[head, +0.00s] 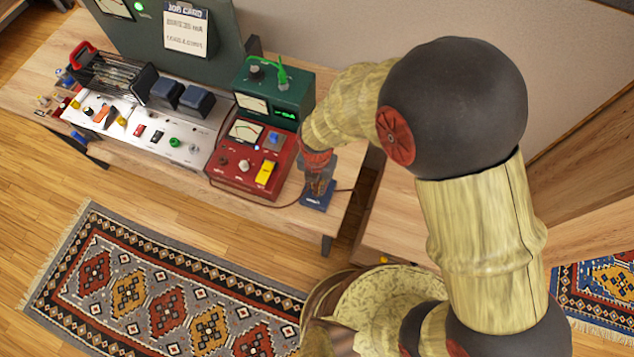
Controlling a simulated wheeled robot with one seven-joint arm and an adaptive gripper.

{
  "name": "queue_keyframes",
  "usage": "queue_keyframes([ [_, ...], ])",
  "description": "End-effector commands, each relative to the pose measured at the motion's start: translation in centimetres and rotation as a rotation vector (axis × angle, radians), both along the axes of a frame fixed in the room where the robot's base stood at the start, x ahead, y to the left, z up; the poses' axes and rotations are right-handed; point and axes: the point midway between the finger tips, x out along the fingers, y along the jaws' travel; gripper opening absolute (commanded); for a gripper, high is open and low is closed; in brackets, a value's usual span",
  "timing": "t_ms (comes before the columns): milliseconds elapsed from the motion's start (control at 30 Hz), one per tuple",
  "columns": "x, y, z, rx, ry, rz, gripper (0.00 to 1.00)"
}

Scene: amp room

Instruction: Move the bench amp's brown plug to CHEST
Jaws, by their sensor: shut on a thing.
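My gripper (318,182) is at the right end of the bench, low over a small blue block (316,203) with a white label too small to read. Its jaws are shut at a brown cable (284,205); the plug itself is hidden between the fingers. I cannot tell whether the plug is seated in the block or held just above it. The brown cable runs along the front of a red metered unit (245,163) with a yellow switch, and more cable shows right of my gripper. I can read no CHEST label.
A green metered unit (272,97) with a green cable stands behind the red one. A silver panel (152,130) with knobs and switches lies left. A job card (186,30) hangs behind. My arm covers the right side. A patterned rug (165,290) lies on the floor.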

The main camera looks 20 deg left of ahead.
Motion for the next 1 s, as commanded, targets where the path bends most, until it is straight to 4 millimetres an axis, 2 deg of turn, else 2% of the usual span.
queue_keyframes([
  [1000,0.0,0.0,-1.3,0.0,0.0,0.0,0.0],
])
